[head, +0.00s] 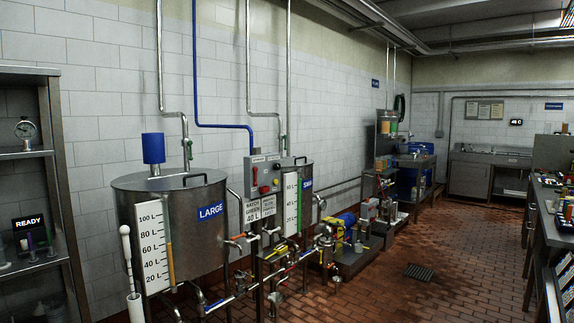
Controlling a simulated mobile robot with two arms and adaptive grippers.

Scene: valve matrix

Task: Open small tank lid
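The small tank (306,200) stands against the tiled wall, just right of the large tank (180,225). It is a metal tank with a partly hidden blue label (307,183) and a white level scale. A grey control box (264,176) with a red button stands in front of it and hides its left side. Its top shows only as a thin edge near the box, so I cannot tell how its lid sits. The large tank has a flat metal top with a small handle. Neither of my grippers is in view.
Pipes and valves (270,250) run low in front of both tanks. A pump with a blue motor (346,220) stands further right. A metal shelf (25,160) is at the left edge and a workbench (550,210) at the right. The brick floor (420,250) between is open, with a drain grate.

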